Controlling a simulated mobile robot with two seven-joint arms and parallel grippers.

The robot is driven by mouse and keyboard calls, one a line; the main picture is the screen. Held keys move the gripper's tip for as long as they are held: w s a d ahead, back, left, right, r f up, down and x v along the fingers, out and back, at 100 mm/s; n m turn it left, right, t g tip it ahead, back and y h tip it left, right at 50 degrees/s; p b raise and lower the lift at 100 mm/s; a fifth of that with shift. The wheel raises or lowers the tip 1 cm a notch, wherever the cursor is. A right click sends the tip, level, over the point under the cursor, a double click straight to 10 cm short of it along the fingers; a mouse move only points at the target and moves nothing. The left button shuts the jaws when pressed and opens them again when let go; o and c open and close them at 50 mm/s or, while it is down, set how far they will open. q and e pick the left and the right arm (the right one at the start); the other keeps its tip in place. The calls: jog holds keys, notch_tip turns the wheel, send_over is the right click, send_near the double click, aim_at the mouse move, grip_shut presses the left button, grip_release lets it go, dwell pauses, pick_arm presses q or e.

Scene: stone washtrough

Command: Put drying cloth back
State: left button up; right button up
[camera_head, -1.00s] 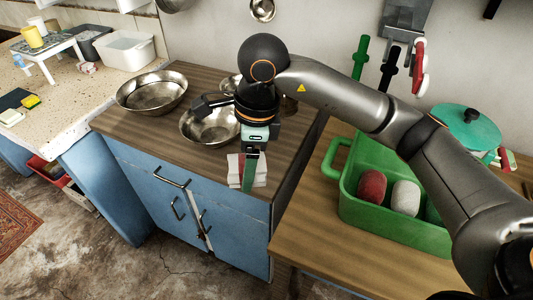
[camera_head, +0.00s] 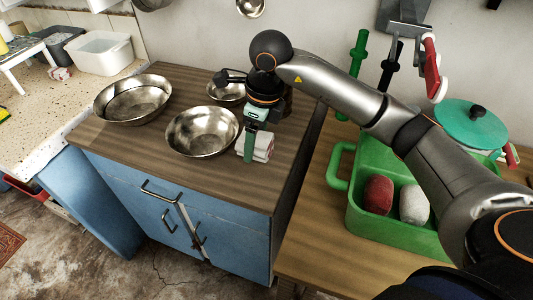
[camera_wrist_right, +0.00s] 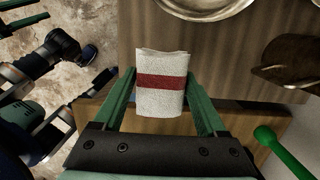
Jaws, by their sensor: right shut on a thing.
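The drying cloth (camera_head: 263,147) is a small folded white cloth. In the right wrist view it shows a red band across its middle (camera_wrist_right: 160,82). My right gripper (camera_head: 256,143) is shut on it, with a green finger (camera_wrist_right: 120,100) on each side. The gripper points down and holds the cloth over the right part of the brown wooden cabinet top (camera_head: 205,180), beside a metal bowl. I cannot tell whether the cloth touches the top.
Metal bowls stand close by: one wide bowl (camera_head: 133,99), one middle bowl (camera_head: 202,131) and a small one (camera_head: 226,92) behind. A green caddy (camera_head: 400,235) with a red and a white item stands at the right on another wooden surface. The cabinet's front strip is clear.

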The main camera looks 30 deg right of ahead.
send_over(267, 165)
jog(key=f, duration=0.4)
jog(key=shift+a+f, duration=0.2)
jog(key=shift+f, duration=0.1)
jog(key=shift+d+f, duration=0.2)
jog(key=shift+f, duration=1.6)
jog(key=shift+f, duration=0.1)
jog(key=o, duration=1.1)
jog(key=shift+s+d+r, duration=0.1)
jog(key=shift+s+r, duration=0.05)
jog(key=shift+r, duration=1.15)
jog(key=shift+s+d+r, duration=0.1)
jog(key=shift+d+r, duration=0.05)
jog(key=shift+r, duration=1.1)
jog(key=shift+s+d+r, duration=0.1)
jog(key=shift+s+r, duration=0.05)
jog(key=shift+r, duration=1.15)
